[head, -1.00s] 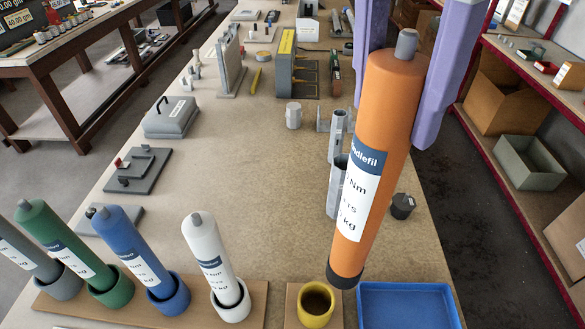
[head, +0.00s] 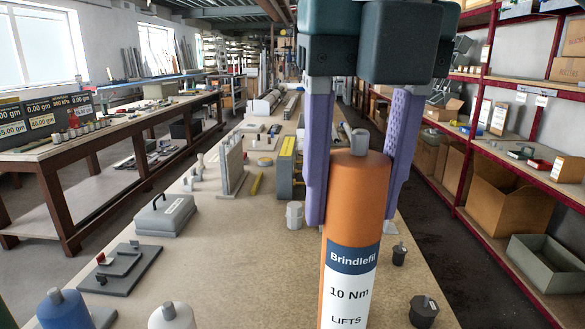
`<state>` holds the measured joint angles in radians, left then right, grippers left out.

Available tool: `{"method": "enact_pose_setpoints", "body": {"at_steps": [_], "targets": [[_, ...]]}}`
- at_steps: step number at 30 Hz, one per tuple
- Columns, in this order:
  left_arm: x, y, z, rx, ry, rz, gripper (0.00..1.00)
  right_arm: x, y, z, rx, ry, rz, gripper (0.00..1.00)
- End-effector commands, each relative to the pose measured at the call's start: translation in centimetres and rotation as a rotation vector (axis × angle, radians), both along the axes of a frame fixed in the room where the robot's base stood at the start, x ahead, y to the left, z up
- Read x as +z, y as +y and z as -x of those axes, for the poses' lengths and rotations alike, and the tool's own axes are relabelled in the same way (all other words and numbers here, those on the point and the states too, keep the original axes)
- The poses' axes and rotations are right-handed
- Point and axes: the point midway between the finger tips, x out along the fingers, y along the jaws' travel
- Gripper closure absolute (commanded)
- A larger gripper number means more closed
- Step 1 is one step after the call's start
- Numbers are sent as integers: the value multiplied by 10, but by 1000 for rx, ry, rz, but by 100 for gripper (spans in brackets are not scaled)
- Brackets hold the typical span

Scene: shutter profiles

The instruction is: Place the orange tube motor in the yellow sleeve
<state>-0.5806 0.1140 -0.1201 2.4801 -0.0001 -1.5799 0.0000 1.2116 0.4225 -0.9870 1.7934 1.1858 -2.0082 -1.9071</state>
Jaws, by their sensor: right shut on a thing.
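The orange tube motor (head: 356,215) stands upright in the right foreground, with a grey stub on top and a blue and white label reading "Brindlefil" and "10 Nm". My right gripper (head: 354,192) is above it, with its two purple fingers shut on either side of the motor's upper part. The motor's lower end is cut off by the bottom of the picture. The yellow sleeve is out of view, so I cannot tell how the motor's end stands to it. My left gripper is not in view.
The tops of a blue motor (head: 62,309) and a white motor (head: 171,316) show at the bottom left. A grey lidded box (head: 165,214) and a dark grey plate (head: 122,268) lie on the bench. Two small dark knobs (head: 424,309) (head: 399,254) stand right of the motor.

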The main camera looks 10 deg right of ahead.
Motion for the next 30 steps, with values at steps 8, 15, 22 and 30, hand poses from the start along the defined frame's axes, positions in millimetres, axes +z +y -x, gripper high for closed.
{"method": "enact_pose_setpoints", "body": {"at_steps": [8,15,22,30], "targets": [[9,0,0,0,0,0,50,-68,0,1,-1,3,0,100],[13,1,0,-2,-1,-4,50,-113,0,0,-1,-2,-1,100],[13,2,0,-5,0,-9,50,-129,0,-1,-1,-3,-2,100],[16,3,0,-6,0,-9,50,-163,1,-1,-1,-3,-2,100]]}}
